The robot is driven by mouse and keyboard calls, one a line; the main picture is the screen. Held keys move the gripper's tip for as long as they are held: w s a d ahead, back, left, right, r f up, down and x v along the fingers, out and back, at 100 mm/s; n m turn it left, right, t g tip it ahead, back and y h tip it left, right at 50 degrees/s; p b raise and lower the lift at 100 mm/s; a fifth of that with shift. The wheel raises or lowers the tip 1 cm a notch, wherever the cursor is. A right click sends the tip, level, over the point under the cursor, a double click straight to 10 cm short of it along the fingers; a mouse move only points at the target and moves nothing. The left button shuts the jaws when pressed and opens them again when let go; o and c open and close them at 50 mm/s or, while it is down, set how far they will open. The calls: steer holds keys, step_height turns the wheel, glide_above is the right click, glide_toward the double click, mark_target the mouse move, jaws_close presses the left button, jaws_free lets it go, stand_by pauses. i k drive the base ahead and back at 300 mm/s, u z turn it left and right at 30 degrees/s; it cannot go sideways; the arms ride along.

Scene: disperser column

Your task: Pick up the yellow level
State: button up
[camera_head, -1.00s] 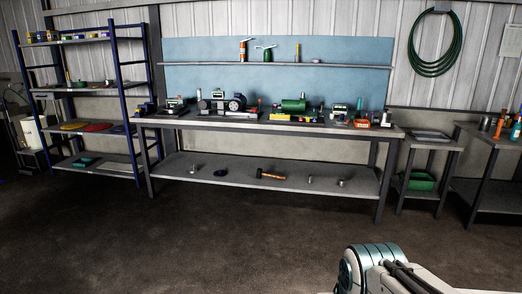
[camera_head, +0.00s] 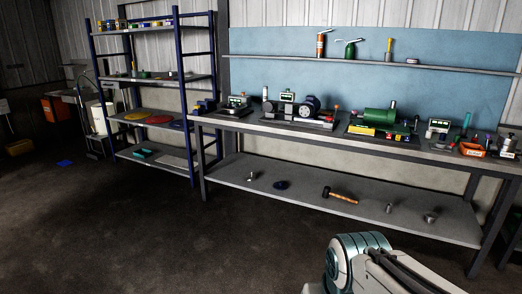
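A small yellow block-like thing (camera_head: 362,130) lies on the workbench top (camera_head: 272,126), in front of the green cylindrical machine (camera_head: 379,116). It is too small to tell for sure that it is the yellow level. Part of my arm shows at the bottom right. My gripper is out of view, and nothing held can be seen.
The bench's lower shelf (camera_head: 310,200) holds a hammer (camera_head: 340,195) and small parts. Other machines and an orange bin (camera_head: 472,149) crowd the bench top. A blue-framed rack (camera_head: 182,100) stands to the left. The dark floor (camera_head: 130,225) before the bench is clear.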

mark_target(353, 128)
steer(key=u, duration=0.1)
steer(key=i, duration=1.8)
steer(key=z, duration=0.4)
steer(key=i, duration=1.65)
steer(key=z, duration=1.3)
steer(key=i, duration=1.2)
steer(key=z, duration=0.55)
